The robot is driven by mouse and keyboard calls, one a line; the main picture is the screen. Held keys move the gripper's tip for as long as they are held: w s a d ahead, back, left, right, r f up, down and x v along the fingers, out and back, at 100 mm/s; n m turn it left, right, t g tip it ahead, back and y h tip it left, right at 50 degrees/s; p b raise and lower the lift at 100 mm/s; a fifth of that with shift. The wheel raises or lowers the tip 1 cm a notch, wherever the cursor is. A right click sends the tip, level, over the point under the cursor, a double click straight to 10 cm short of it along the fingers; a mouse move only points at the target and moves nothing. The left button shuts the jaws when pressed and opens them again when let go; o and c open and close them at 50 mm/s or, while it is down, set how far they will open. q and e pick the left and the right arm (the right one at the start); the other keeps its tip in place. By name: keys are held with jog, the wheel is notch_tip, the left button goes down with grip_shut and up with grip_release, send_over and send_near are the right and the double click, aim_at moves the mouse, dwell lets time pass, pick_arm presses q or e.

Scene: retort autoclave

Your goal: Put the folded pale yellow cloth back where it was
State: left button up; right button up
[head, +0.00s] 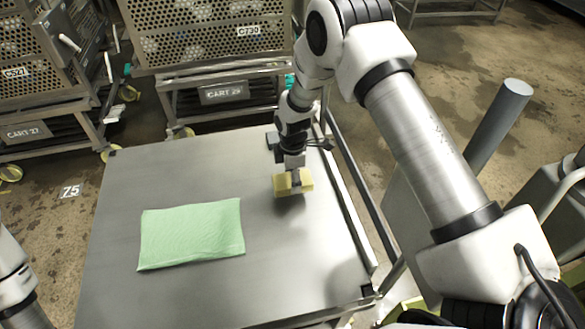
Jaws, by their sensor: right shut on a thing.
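The folded pale yellow cloth (304,182) is a small thick block at the right half of the steel table (190,296). My right gripper (294,181) points down over it and is shut on it. I cannot tell whether the cloth touches the table top or hangs just above it. A flat light green cloth (192,235) lies on the table to the left of it, apart from it. Part of my left arm shows at the lower left edge; its gripper is out of view.
Perforated metal carts, marked CART 29 (224,94) and CART 27 (27,132), stand beyond the table. A grey post (497,128) and rails stand to the right. The table top between the green cloth and the far edge is clear.

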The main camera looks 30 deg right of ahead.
jog(key=w+d, duration=0.1)
jog(key=w, duration=0.1)
jog(key=w+d, duration=0.1)
jog(key=w, duration=0.1)
jog(key=w+d+f, duration=0.1)
jog(key=w, duration=0.1)
jog(key=shift+w+d, duration=0.35)
jog(key=shift+w, duration=0.05)
notch_tip(320, 180, down, 3)
jog(key=shift+f+b, duration=0.15)
jog(key=shift+b, duration=0.25)
jog(key=shift+f, duration=0.15)
jog(key=o, duration=1)
